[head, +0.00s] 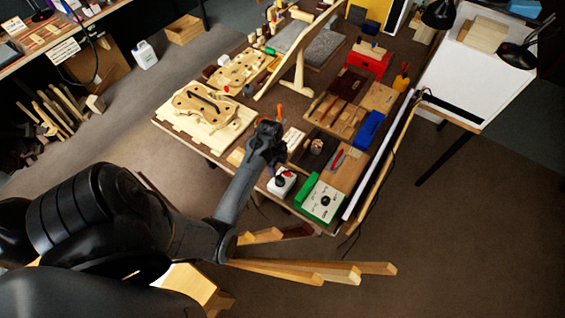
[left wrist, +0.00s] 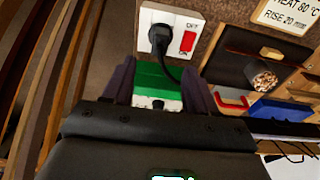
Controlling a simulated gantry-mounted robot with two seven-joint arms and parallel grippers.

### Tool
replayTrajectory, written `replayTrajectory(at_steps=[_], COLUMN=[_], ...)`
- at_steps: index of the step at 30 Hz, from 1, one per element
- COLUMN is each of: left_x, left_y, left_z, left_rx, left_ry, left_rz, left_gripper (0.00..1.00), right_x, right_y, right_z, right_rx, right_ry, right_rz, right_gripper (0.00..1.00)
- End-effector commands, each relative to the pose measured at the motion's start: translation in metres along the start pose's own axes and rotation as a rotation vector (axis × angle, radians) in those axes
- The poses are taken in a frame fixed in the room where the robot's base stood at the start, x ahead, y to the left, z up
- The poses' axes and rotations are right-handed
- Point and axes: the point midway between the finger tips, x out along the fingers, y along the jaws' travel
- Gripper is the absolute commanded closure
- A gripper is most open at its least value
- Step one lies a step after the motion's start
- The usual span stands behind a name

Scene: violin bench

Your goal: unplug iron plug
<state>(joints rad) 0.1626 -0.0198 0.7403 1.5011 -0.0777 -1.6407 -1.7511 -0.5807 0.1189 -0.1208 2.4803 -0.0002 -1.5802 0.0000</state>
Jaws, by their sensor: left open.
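The black plug (left wrist: 160,36) sits in a white socket box (left wrist: 148,18) with a red rocker switch (left wrist: 188,42). Its black cord bends away from the plug toward my left gripper. In the head view, the socket box (head: 290,182) and dark plug (head: 281,181) are near the table's front edge. My left gripper (head: 268,150) is open and empty above the table, apart from the plug. In the left wrist view, its two fingers (left wrist: 158,82) point toward the socket box, with a green surface showing between them. My right gripper is not in view.
A white-and-green box with a black knob (head: 325,201) stands right of the socket box. A dark block with a round piece (head: 316,146), a blue box (head: 369,128) and a card (head: 293,138) lie behind. Violin parts (head: 204,106) fill the left side.

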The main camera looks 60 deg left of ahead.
Motion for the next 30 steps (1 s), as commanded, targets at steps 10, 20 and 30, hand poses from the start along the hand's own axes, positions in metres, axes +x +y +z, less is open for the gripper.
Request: replayTrajectory(at_steps=[10,20,30], left_x=[0.049,0.091,0.102], left_y=[0.001,0.0,0.0], left_z=[0.0,0.001,0.001], left_rx=[0.0,0.0,-0.001], left_ry=[-0.001,-0.002,-0.003], left_rz=[0.002,0.001,-0.001], left_gripper=[0.43,0.43,0.43], right_x=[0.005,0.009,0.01], right_y=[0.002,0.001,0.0], right_z=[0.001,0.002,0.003], right_rx=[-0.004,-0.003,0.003], right_ry=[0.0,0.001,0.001], right_rz=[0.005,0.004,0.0], right_gripper=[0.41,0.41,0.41])
